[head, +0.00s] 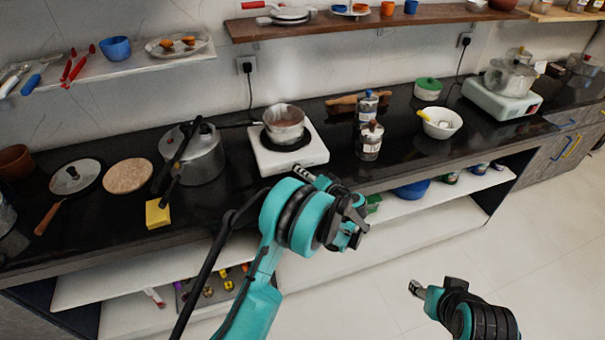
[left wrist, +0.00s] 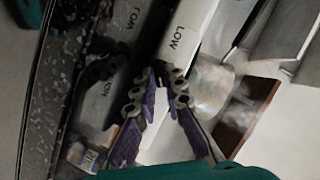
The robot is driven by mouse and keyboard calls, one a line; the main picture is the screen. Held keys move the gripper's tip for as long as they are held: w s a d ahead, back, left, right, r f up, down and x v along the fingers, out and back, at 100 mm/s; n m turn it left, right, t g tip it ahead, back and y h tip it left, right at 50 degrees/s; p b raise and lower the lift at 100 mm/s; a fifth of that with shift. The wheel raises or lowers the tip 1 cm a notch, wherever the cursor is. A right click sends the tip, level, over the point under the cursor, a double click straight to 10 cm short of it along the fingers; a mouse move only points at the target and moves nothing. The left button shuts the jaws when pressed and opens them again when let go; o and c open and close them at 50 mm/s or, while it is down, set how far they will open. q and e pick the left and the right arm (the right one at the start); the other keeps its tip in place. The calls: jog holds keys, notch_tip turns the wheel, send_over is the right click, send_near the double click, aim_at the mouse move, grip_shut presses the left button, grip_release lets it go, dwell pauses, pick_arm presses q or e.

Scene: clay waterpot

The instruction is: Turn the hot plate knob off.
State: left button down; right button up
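The white hot plate (head: 309,155) stands on the dark counter with a pot (head: 284,123) on it. My left gripper (head: 306,174) is at its front edge, low and close to its front face. In the left wrist view, the white front of the hot plate (left wrist: 178,38) bears the word LOW. The left gripper's fingertips (left wrist: 159,70) are drawn nearly together just beside that label. The knob cannot be made out; I cannot tell whether the fingertips touch it. My right gripper (head: 416,290) is over the floor, away from the counter, and its opening is not clear.
A pressure cooker (head: 205,158) and a yellow block (head: 157,214) are left of the hot plate. Jars (head: 370,140) and a white bowl (head: 442,123) stand to its right. A shelf (head: 440,212) runs below the counter. The floor at right is clear.

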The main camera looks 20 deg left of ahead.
dwell(0.4)
pick_arm(q)
jog(key=n+h, duration=0.2)
jog(key=n, duration=0.1)
jog(key=shift+s+a+r+t+p, duration=0.1)
jog(key=shift+a+r+t+p, duration=0.05)
jog(key=shift+t+p, duration=0.2)
jog(key=n+h, duration=0.1)
jog(key=n, duration=0.1)
jog(key=n+t+h, duration=0.1)
jog(key=n, duration=0.1)
jog(key=shift+s+a+h, duration=0.15)
jog(key=shift+a+h, duration=0.05)
jog(key=shift+h, duration=0.1)
jog(key=shift+n, duration=0.3)
jog(key=c, duration=1.9)
grip_release()
jog(key=v, duration=1.2)
jog(key=shift+s, duration=0.1)
